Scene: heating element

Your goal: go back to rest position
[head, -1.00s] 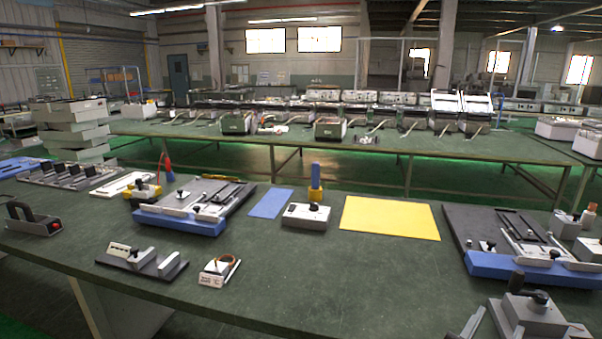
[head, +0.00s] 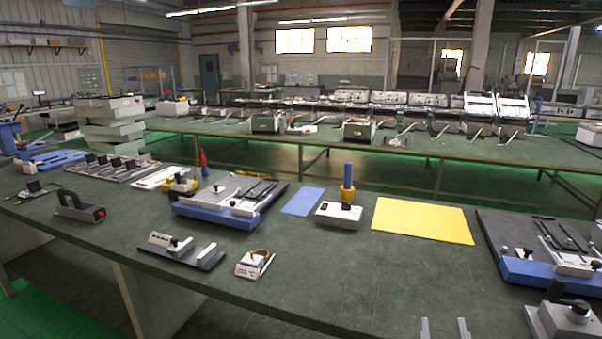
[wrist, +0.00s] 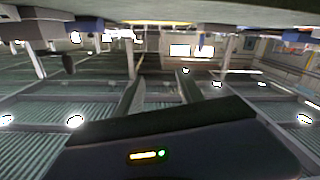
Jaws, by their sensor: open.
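My gripper (head: 444,329) shows at the bottom edge of the head view as two grey fingertips with a gap between them. It is open, and nothing shows between the fingers. The rest of my arm is out of that view. In the wrist view, my gripper (wrist: 159,95) has its two fingers spread and empty, against an upside-down view of the hall. No object touches the fingers in either view.
The green workbench (head: 330,285) carries a yellow mat (head: 423,220), a blue mat (head: 303,201), and fixtures with blue fronts (head: 215,214). A grey box with a black knob (head: 565,322) stands right of my gripper. Bare bench lies left of the fingers.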

